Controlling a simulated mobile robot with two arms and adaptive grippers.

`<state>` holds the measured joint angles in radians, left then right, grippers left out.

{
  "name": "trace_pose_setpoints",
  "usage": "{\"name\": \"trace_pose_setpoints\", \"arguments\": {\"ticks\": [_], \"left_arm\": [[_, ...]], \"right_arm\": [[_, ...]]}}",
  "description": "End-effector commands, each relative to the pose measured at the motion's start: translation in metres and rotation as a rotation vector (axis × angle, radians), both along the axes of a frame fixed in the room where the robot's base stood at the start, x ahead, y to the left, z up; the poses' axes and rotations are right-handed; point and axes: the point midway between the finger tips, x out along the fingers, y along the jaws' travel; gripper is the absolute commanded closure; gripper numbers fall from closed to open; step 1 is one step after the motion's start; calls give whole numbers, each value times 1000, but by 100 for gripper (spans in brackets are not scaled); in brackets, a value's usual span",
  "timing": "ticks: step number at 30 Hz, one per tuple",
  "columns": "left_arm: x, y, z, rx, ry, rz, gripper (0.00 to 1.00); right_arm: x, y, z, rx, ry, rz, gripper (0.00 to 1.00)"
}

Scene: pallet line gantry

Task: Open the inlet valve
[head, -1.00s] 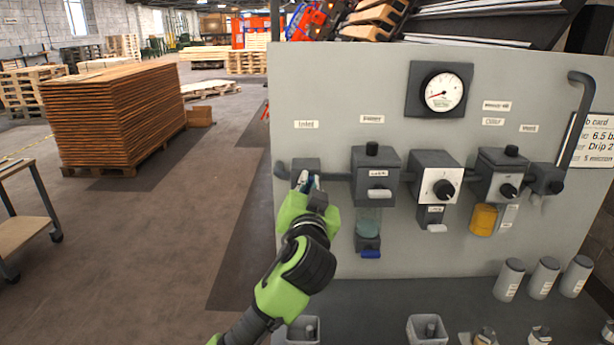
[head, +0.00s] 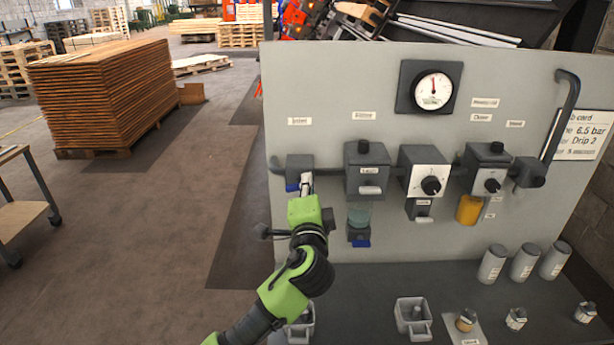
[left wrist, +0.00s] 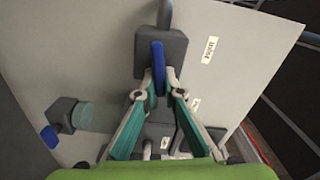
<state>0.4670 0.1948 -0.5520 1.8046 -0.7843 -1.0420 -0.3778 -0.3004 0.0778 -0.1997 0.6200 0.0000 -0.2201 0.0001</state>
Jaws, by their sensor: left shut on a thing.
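The inlet valve is a dark grey block (head: 299,166) at the left end of the pipe row on the grey panel, under a small label (head: 300,121). Its blue lever (head: 292,187) shows at the block's lower left in the head view, partly hidden by my gripper. My left gripper (head: 307,182) is at the valve, shut on the lever. In the left wrist view the valve block (left wrist: 161,46) is ahead, and the blue lever (left wrist: 158,68) lies between my fingertips (left wrist: 157,82). My right gripper is not in view.
The gauge (head: 433,91) has its needle near upright. Right of the valve are a filter unit (head: 366,170) with a blue drain tap (head: 361,243), a regulator with a black knob (head: 431,186) and an oiler with a yellow bowl (head: 469,209). Cups and small parts stand on the bench (head: 400,281).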

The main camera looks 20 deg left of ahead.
Motion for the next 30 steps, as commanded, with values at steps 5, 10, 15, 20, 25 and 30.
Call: {"name": "trace_pose_setpoints", "arguments": {"ticks": [5, 10, 15, 20, 25, 30], "left_arm": [[0, -1, -1, 109, 34, -1, 100], [0, -1, -3, 178, 53, 0, 100], [0, -1, -5, 214, 65, -1, 100], [0, -1, -6, 229, 69, -1, 100], [0, -1, -6, 231, 69, -1, 100], [0, -1, -6, 231, 69, -1, 100]], "right_arm": [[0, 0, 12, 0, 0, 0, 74], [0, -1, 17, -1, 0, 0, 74], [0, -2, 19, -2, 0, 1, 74], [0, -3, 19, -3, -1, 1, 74], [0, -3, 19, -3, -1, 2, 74], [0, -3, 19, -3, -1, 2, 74]]}}
